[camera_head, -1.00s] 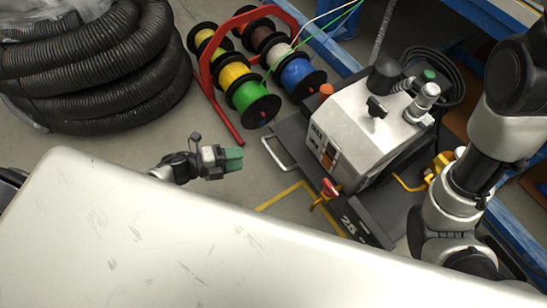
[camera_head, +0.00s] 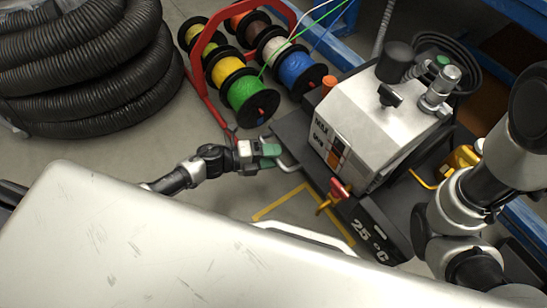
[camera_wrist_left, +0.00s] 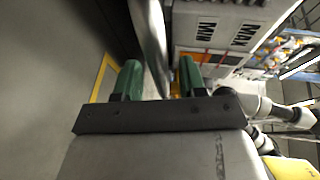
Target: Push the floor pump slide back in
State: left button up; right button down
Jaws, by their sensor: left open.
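The pump (camera_head: 375,118) is a pale grey unit with a black knob and fittings on top. It stands on a dark low slide (camera_head: 375,232) marked "25". A light metal handle (camera_head: 287,163) sticks out of the slide's left end. My left gripper (camera_head: 270,155) is open at this handle, its green fingertips pointing right. In the left wrist view a smooth metal bar, apparently the handle (camera_wrist_left: 152,40), lies between the two green fingers (camera_wrist_left: 158,80); contact cannot be told. My right arm is at the right; its gripper is not visible.
A red rack (camera_head: 207,62) with several coloured cable spools stands behind my left gripper. A coiled black hose (camera_head: 90,75) lies at upper left. A yellow floor line (camera_head: 278,204) runs in front of the slide. A red-handled valve (camera_head: 337,190) juts from the pump's front.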

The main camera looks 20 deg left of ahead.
pick_arm(q)
jog(key=shift+w+d, duration=0.15)
jog(key=shift+d, duration=0.1)
grip_shut()
